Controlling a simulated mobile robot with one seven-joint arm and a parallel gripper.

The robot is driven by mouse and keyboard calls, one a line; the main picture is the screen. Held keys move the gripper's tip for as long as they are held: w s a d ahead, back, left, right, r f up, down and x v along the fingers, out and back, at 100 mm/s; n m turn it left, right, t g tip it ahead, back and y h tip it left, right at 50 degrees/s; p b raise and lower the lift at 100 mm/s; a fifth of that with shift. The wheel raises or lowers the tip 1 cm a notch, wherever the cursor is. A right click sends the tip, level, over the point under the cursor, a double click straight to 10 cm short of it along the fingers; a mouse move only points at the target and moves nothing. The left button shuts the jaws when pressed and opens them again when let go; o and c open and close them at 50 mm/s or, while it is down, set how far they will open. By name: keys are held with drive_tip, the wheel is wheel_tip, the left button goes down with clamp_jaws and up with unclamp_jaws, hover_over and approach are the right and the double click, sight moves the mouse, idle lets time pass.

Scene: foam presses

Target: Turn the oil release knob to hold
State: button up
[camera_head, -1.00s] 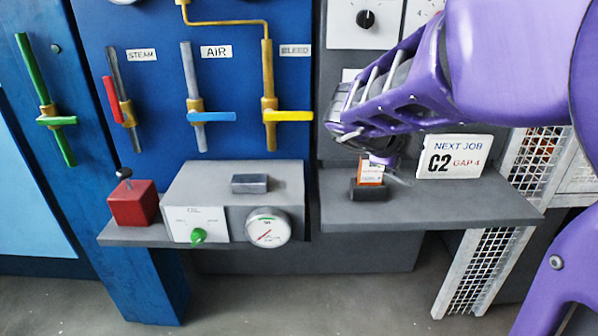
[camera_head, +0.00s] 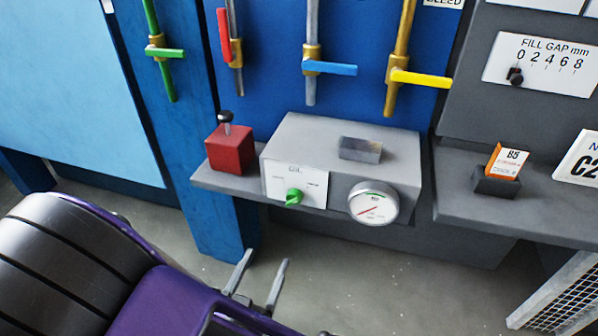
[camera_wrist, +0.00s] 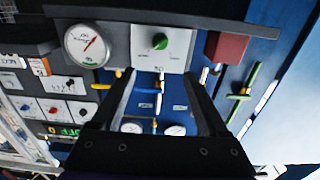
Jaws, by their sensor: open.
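The green oil knob (camera_head: 294,197) sits on a white plate (camera_head: 312,184) on the front of a grey box (camera_head: 343,158) on a shelf. In the head view its pointer appears to lean to the lower left; the small labels beside it are too blurred to read. The knob also shows in the wrist view (camera_wrist: 159,41), which is upside down, near the top centre. My gripper (camera_head: 262,276) is open and empty, below and to the left of the knob in the head view and apart from it. Its two fingers also show in the wrist view (camera_wrist: 166,85).
A round gauge (camera_head: 373,203) is right of the knob. A red block (camera_head: 230,150) with a black-topped stem stands left of the box. Green, red, blue (camera_head: 330,68) and yellow valve levers line the wall above. A card holder (camera_head: 497,181) sits on the right shelf. Open floor lies below.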

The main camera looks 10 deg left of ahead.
sight(291, 203)
drive_tip(key=w, duration=0.5)
drive_tip(key=w+d, duration=0.1)
drive_tip(key=w, duration=1.1)
drive_tip(key=shift+d, duration=0.2)
clamp_jaws()
